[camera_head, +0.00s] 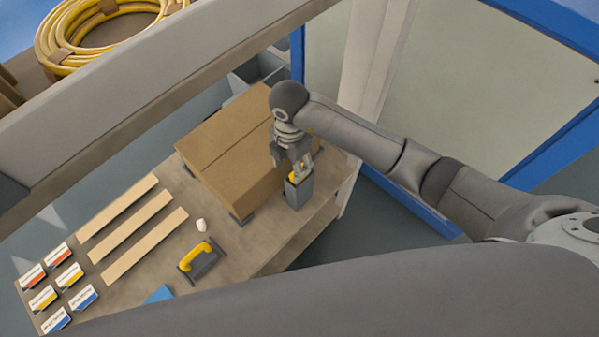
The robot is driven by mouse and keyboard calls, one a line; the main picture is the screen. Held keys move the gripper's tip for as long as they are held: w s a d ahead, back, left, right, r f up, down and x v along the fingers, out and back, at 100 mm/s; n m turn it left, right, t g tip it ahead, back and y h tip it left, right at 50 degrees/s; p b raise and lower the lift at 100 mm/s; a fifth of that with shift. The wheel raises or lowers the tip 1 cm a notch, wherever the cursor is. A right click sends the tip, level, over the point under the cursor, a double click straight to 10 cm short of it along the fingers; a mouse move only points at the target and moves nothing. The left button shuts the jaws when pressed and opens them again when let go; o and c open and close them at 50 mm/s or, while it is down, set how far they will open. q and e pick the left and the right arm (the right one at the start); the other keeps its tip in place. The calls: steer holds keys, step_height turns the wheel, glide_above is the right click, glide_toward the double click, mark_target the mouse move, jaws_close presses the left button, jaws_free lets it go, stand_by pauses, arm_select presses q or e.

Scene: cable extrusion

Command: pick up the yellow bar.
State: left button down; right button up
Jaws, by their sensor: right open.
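A small patch of yellow, which looks like the yellow bar (293,180), shows at the top of a grey upright holder (299,194) near the right end of the workbench. My right gripper (302,167) points down over this holder, with its fingers open close to the yellow part. The fingers and the holder hide much of the yellow part, and I cannot tell whether they touch it. My left gripper is not in view.
A large cardboard box (225,145) stands just left of the holder. A yellow-handled tool (198,256), wooden strips (130,228) and several small labelled boxes (57,257) lie further left. A yellow cable coil (75,45) sits on the upper shelf (140,85).

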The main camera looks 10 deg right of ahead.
steer(key=shift+s+d+f+p, duration=0.1)
steer(key=shift+f+p, duration=0.05)
steer(key=shift+f, duration=1.15)
steer(key=shift+d+f+p, duration=0.1)
steer(key=shift+f+p, duration=0.05)
steer(key=shift+f, duration=1.15)
steer(key=c, duration=1.1)
steer(key=shift+r, duration=0.1)
